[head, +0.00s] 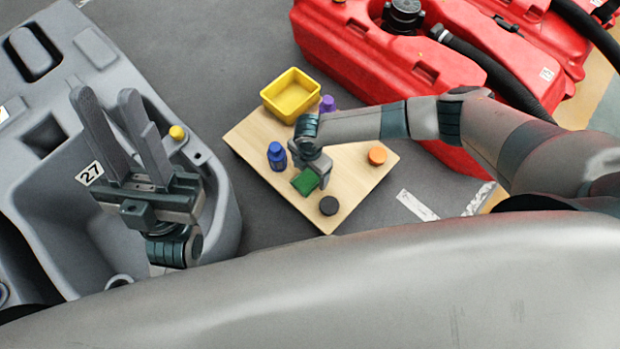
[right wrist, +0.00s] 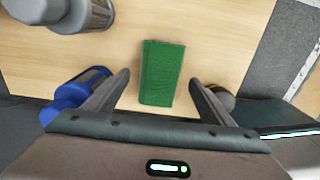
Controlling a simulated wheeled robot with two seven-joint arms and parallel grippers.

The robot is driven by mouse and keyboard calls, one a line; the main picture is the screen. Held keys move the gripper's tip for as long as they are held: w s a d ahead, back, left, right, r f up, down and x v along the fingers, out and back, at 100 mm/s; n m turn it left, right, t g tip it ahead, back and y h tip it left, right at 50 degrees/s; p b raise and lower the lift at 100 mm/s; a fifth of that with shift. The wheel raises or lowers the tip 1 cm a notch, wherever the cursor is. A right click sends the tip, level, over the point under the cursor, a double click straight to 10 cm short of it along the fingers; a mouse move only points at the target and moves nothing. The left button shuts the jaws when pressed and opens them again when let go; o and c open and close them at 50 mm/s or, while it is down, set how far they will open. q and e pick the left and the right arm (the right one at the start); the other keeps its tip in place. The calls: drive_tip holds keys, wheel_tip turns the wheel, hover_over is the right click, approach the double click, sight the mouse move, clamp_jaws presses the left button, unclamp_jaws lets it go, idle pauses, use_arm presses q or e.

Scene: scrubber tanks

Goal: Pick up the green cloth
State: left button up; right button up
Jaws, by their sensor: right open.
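The green cloth (head: 306,181) lies on a light wooden board, seen just below my right gripper in the head view. In the right wrist view the cloth (right wrist: 161,73) is a folded green rectangle lying between and ahead of the fingertips, with a gap to each finger. My right gripper (right wrist: 160,82) is open and empty above the board; in the head view the gripper (head: 315,178) partly hides the cloth. My left gripper (head: 133,130) is open and empty, over the grey tank on the left.
The wooden board (head: 355,160) also holds a blue bottle (head: 276,156), a purple item (head: 327,104), an orange disc (head: 377,155), a black disc (head: 328,205) and a yellow bin (head: 290,95). A red tank (head: 365,60) stands behind, a grey tank (head: 215,190) at left.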

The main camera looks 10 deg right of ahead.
drive_tip(key=shift+f, duration=0.85)
drive_tip(key=c, duration=1.2)
